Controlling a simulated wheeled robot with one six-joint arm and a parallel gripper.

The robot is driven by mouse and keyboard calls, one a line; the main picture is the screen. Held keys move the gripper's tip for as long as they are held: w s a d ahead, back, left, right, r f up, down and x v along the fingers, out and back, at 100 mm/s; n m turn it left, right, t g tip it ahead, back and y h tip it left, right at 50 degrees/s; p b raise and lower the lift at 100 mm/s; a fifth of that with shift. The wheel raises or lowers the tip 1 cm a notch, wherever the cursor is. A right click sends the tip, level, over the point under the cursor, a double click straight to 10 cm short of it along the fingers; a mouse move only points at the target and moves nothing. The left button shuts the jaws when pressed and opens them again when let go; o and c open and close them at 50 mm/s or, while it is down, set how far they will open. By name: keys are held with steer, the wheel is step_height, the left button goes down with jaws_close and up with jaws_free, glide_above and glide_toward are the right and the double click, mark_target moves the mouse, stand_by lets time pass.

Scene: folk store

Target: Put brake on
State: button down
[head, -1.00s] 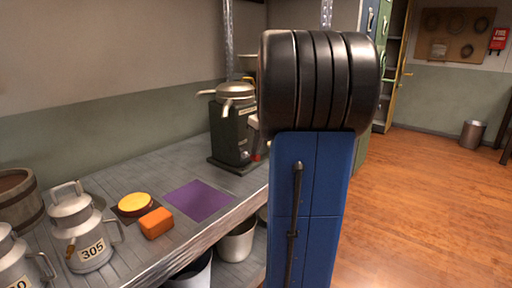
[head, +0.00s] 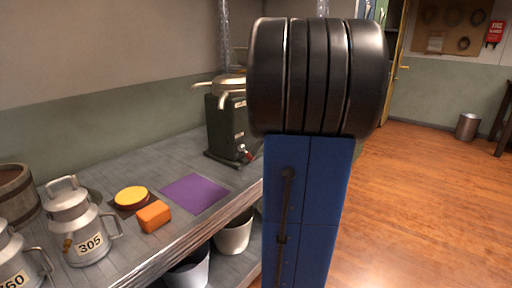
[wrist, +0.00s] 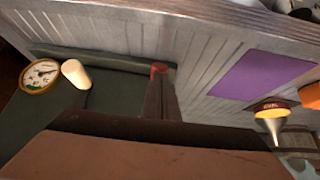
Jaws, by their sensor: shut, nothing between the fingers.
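A dark green machine (head: 225,130) with a metal bowl and spouts on top stands on the grey bench. A small red part (head: 246,154) shows low on its right side. In the wrist view the machine's dark green surface (wrist: 35,118) carries a round dial (wrist: 41,76) and a cream cylinder (wrist: 75,74). My gripper (wrist: 159,80) is shut and empty over the machine's base. A small red piece (wrist: 158,68) shows at its fingertips; I cannot tell whether it is the brake or whether they touch. My column hides part of the head view.
On the bench (head: 120,170) lie a purple mat (head: 195,193), an orange block (head: 154,216) and a yellow disc (head: 131,197). Metal cans (head: 83,225) stand at left. Buckets (head: 234,235) sit below.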

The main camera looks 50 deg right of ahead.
steer(key=shift+f, duration=0.35)
stand_by(0.5)
